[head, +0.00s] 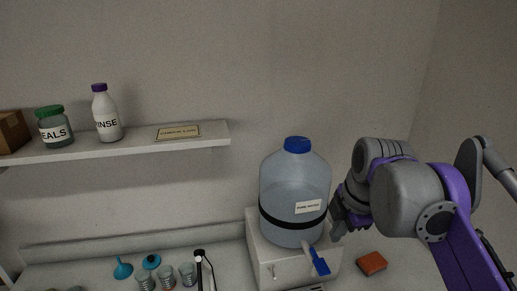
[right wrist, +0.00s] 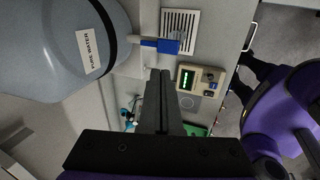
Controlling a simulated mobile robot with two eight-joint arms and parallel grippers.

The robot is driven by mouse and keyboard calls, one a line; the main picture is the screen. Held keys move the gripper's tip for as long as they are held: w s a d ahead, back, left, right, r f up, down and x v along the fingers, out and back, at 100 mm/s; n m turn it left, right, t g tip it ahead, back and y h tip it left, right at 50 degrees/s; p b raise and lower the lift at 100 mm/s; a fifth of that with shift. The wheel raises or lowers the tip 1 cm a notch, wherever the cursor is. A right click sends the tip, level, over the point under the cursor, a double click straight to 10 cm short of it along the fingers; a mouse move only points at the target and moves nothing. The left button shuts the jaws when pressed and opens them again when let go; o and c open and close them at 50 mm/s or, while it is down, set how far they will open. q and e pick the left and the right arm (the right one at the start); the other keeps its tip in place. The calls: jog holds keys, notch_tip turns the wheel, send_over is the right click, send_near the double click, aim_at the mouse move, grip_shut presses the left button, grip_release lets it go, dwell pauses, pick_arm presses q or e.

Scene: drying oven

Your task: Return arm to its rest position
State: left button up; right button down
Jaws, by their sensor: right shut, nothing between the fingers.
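My right arm reaches in from the right in the head view, with its right gripper (head: 340,225) beside the right side of the large water jug (head: 283,195). In the right wrist view the right gripper (right wrist: 160,75) is shut, its two dark fingers together with nothing between them. The jug shows at the upper left there, with its "PURE WATER" label and blue-handled tap (right wrist: 168,46) close beyond the fingertips. I cannot tell whether the gripper touches the jug. My left gripper is not in view.
The jug stands on a white cabinet (head: 265,265). An orange block (head: 371,264) lies to its right. A wall shelf (head: 180,142) holds a jar (head: 54,130) and a bottle (head: 106,118). Several cups and blue funnels (head: 123,268) stand lower left. A panel with a green display (right wrist: 200,80) shows in the wrist view.

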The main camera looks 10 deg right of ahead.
jog(key=s+a+f+m, duration=0.1)
jog(key=s+f+m, duration=0.3)
jog(key=f+m, duration=0.2)
jog(key=s+a+f+m+t, duration=0.1)
jog(key=s+f+m, duration=0.3)
jog(key=f, duration=0.6)
jog(key=s+a+f+m+t, duration=0.1)
jog(key=s+a+f+m, duration=0.2)
jog(key=f+m, duration=0.5)
jog(key=shift+s+a+f, duration=0.2)
jog(key=shift+s+f, duration=0.2)
jog(key=shift+s, duration=0.1)
